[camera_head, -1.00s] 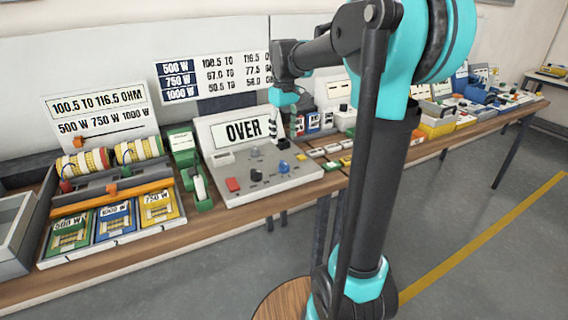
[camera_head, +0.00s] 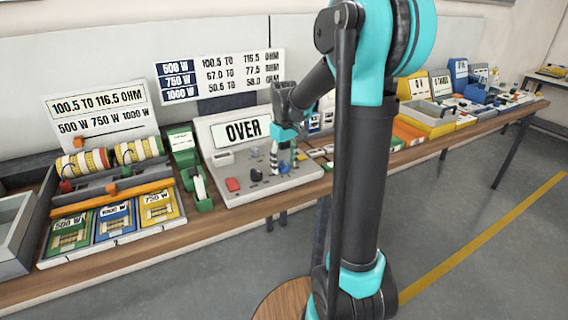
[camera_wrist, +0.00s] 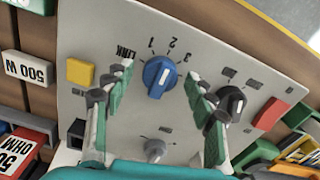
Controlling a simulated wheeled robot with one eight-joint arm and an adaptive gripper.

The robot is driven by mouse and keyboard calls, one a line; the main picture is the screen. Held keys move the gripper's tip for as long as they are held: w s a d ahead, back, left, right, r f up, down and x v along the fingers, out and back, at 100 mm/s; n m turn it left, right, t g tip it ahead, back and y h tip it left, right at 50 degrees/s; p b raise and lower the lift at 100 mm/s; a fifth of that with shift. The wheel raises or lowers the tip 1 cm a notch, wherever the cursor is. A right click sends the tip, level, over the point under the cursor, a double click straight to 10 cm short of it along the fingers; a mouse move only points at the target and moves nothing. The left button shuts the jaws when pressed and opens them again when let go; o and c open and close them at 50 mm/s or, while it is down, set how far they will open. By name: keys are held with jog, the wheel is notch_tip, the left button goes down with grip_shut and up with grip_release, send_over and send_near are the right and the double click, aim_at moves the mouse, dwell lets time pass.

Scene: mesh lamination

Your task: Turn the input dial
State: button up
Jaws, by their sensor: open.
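The grey control panel (camera_head: 262,189) stands on the bench under a sign reading "OVER" (camera_head: 243,132). In the wrist view, a blue dial (camera_wrist: 159,77) with a white pointer line sits among the marks "LINK", 1, 2 and 3. Its pointer tilts, one end toward the numbers. A black dial (camera_wrist: 231,101) is to its right and a grey knob (camera_wrist: 154,150) below it in the picture. No label reading "input" is legible. My gripper (camera_wrist: 159,72) is open and empty, its fingers on either side of the blue dial. Contact with it cannot be told. In the head view, my gripper (camera_head: 281,160) is over the panel's right part.
A red button (camera_wrist: 272,113) and a yellow button (camera_wrist: 80,71) flank the dials. Left of the panel are a green dispenser (camera_head: 187,160) and a tray of coloured cards (camera_head: 115,220). Boxes and bins crowd the bench to the right.

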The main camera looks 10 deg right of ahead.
jog(key=shift+c, duration=0.5)
jog(key=c, duration=1.1)
jog(key=shift+o, duration=0.2)
jog(key=shift+m, duration=0.4)
jog(key=m, duration=0.2)
jog(key=shift+m, duration=2.4)
jog(key=o, duration=1.2)
jog(key=shift+c, duration=0.2)
